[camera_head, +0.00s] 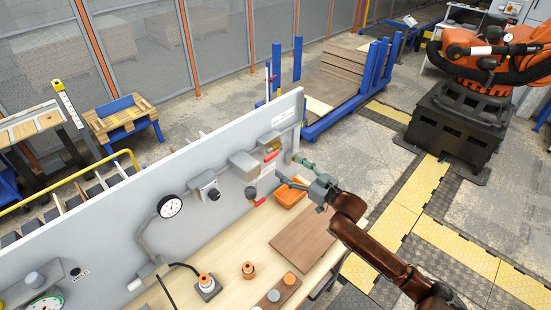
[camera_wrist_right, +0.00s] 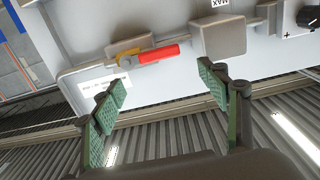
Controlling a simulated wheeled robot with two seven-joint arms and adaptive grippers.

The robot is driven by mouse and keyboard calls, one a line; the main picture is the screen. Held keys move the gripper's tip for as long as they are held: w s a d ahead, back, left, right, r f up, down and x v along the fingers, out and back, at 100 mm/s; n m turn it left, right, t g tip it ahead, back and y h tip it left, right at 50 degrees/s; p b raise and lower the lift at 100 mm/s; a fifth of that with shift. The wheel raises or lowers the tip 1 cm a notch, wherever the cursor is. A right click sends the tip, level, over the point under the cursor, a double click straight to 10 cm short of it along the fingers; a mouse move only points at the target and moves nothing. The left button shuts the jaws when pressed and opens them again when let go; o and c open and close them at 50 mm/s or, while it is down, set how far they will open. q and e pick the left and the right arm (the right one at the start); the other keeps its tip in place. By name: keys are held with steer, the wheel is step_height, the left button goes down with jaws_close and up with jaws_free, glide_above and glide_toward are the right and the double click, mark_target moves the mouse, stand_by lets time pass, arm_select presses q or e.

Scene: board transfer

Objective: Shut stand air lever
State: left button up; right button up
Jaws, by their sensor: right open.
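The stand air lever, a red handle (camera_wrist_right: 157,53) on a yellow hub, sits on a grey pipe on the panel, beside a grey block (camera_wrist_right: 222,38). It lies roughly along the pipe line. In the head view the lever (camera_head: 271,156) is a small red piece right of a grey box on the panel. My right gripper (camera_wrist_right: 160,88) is open and empty, its green-padded fingers spread on either side below the lever in the wrist picture, not touching it. In the head view the right gripper (camera_head: 292,172) is close to the panel's right end. My left gripper is not in view.
The grey panel (camera_head: 110,225) stands along a wooden bench (camera_head: 235,283). It carries a gauge (camera_head: 170,206) and a knob (camera_head: 211,193). On the bench are an orange bin (camera_head: 290,196), a brown board (camera_head: 302,240) and orange-topped parts (camera_head: 248,269). An orange robot (camera_head: 490,60) stands farther off.

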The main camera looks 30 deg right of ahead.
mark_target(272, 156)
steer(key=p+x, duration=0.1)
steer(key=x, duration=0.6)
steer(key=shift+w+a, duration=0.1)
steer(key=shift+w, duration=0.2)
steer(key=shift+c, duration=0.3)
steer(key=c, duration=1.6)
